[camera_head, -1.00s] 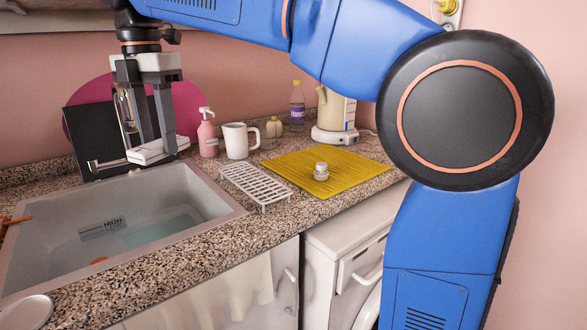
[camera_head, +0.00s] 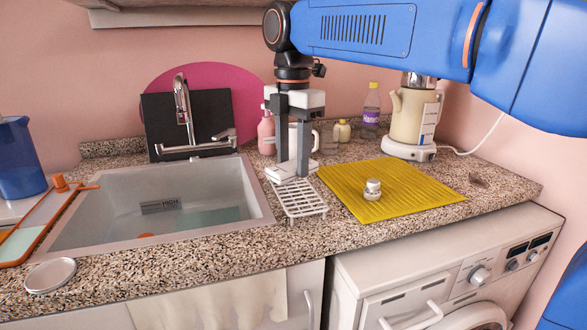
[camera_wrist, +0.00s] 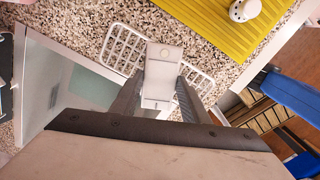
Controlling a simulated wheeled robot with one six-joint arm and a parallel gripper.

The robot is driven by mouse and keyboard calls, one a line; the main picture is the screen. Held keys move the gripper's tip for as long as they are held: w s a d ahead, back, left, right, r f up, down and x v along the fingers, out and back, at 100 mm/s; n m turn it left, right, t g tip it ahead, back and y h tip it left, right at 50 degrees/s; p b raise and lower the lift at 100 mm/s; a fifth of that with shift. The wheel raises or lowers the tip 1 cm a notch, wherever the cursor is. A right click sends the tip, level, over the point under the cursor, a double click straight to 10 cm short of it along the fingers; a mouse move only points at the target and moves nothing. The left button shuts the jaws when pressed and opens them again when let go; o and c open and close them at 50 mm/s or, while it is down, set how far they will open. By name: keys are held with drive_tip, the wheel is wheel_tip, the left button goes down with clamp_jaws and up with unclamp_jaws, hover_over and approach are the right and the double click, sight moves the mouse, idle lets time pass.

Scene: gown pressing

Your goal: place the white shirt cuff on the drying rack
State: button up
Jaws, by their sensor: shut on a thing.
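My gripper (camera_head: 292,160) points down and is shut on the white shirt cuff (camera_wrist: 165,66), a small pale piece between the fingertips in the wrist view. In the head view the cuff (camera_head: 286,172) shows low at the fingertips. The drying rack (camera_head: 304,204) is a white slatted grid on the counter, right of the sink. The cuff is over the rack's far part; I cannot tell whether they touch. In the wrist view the rack (camera_wrist: 118,49) shows on both sides of the cuff, partly hidden by the cuff and fingers.
The sink (camera_head: 262,200) with water and a faucet (camera_head: 181,100) lies left of the rack. A yellow mat (camera_head: 410,190) with a small white-topped item (camera_head: 372,189) lies to its right. A pink soap bottle (camera_head: 266,135) and a mug (camera_head: 316,136) stand close behind my gripper.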

sight(293, 165)
drive_tip(key=shift+f, duration=1.2)
drive_tip(key=shift+f, duration=0.1)
drive_tip(key=o, duration=1)
drive_tip(key=shift+a, duration=0.1)
wheel_tip(293, 165, up, 12)
drive_tip(key=shift+r, duration=0.1)
wheel_tip(293, 165, down, 12)
drive_tip(key=shift+f, duration=0.1)
drive_tip(key=shift+r, duration=1.35)
